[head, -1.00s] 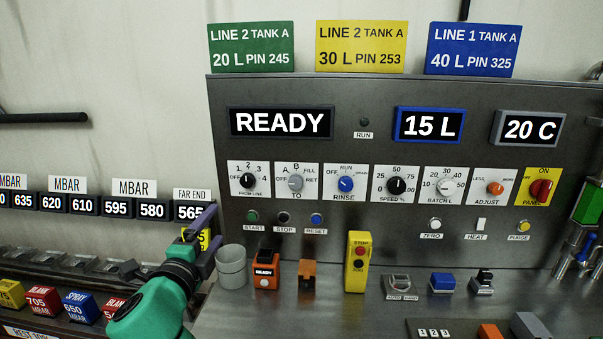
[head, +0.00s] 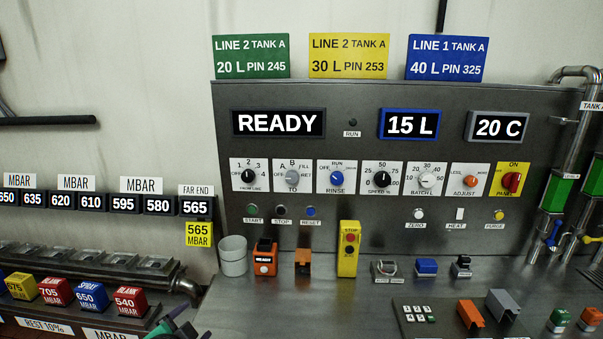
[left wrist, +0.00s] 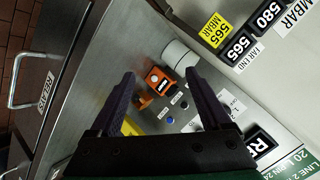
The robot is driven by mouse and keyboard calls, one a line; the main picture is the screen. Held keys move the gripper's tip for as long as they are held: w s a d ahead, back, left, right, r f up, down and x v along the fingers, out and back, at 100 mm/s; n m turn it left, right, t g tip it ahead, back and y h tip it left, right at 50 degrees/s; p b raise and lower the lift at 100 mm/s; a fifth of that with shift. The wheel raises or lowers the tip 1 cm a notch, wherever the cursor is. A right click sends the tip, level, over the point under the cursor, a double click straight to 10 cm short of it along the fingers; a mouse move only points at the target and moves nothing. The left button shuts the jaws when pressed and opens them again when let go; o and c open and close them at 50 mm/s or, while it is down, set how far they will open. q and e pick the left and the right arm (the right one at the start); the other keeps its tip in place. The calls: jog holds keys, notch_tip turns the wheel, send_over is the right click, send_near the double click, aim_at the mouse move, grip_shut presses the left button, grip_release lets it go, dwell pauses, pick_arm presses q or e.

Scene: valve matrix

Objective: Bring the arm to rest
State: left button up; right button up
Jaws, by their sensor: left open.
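My left gripper (head: 186,333) shows only at the bottom edge of the head view, low and left of the control panel (head: 400,240). In the left wrist view its two dark fingers (left wrist: 160,85) stand wide apart with nothing between them touching either. Beyond them lie an orange block marked READY (left wrist: 160,79) and a grey cup (left wrist: 180,57). The rest of my left arm is mostly out of the head view. My right gripper is in neither view.
On the steel counter stand the grey cup (head: 232,256), an orange READY block (head: 265,259) and a yellow stop box (head: 348,250). Coloured pressure blocks (head: 92,297) sit at the left. Transparent tanks with pipes (head: 562,190) stand at the right.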

pick_arm(q)
jog(key=s+f+n+g+h, duration=0.1)
jog(key=s+f+n+g, duration=0.7)
jog(key=s+f, duration=0.85)
jog(key=s+f+g, duration=0.1)
jog(key=s+f, duration=0.1)
jog(key=f, duration=0.9)
jog(key=s+f, duration=0.2)
jog(key=f, duration=1)
jog(key=s+a+f, duration=0.2)
jog(key=s+f, duration=0.4)
jog(key=s, duration=0.2)
jog(key=s+a+f+g, duration=0.1)
jog(key=s+f, duration=0.6)
jog(key=s, duration=0.1)
jog(key=shift+s+a+m+g, duration=0.2)
jog(key=shift+a+m+g, duration=0.1)
jog(key=shift+a+m, duration=0.1)
jog(key=shift+f, duration=0.1)
